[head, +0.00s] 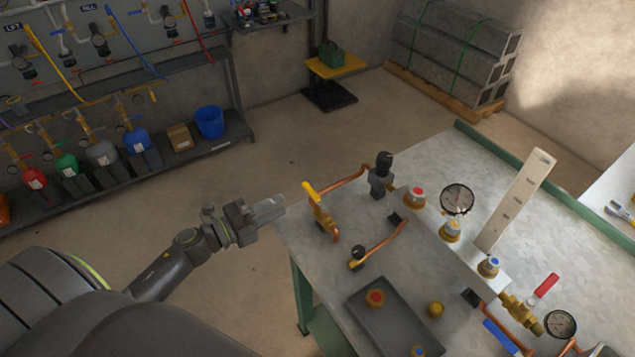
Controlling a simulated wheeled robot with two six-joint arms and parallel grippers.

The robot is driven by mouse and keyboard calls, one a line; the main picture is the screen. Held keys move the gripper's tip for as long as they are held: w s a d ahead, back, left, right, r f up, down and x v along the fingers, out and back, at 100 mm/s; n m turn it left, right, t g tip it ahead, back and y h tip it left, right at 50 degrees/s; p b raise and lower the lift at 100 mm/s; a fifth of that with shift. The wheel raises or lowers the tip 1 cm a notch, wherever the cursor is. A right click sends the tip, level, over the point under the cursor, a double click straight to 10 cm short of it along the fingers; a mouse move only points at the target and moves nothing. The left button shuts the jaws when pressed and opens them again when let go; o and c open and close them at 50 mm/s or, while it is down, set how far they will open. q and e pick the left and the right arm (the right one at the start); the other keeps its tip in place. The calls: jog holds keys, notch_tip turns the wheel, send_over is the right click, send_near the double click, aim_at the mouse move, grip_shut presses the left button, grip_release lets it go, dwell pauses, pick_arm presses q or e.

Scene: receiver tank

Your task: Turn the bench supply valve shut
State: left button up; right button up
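A brass valve with a yellow lever handle (311,191) stands near the left edge of the bench (400,163), joined to copper pipe. I cannot tell for certain which valve is the bench supply valve. My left gripper (272,208) is just left of the yellow-handled valve, pointing at it, with a small gap between them in the picture. Its fingers look close together, but I cannot tell whether they are open. It holds nothing that I can see. A red lever handle (546,286) and a blue lever handle (500,337) show at the lower right. My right gripper is out of view.
Pressure gauges (457,198) and a tall pale upright plate (516,200) stand on the bench. A dark tray (395,318) with fittings lies at the front. A wall shelf with small coloured cylinders (103,153) and a blue bucket (209,122) is behind. The floor left of the bench is clear.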

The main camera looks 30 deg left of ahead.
aim_at(315, 196)
pick_arm(q)
jog(key=p+x, duration=0.2)
jog(key=x, duration=0.9)
jog(key=shift+w+d+p, duration=0.2)
jog(key=shift+w+p, duration=0.15)
jog(key=shift+p, duration=0.05)
grip_shut()
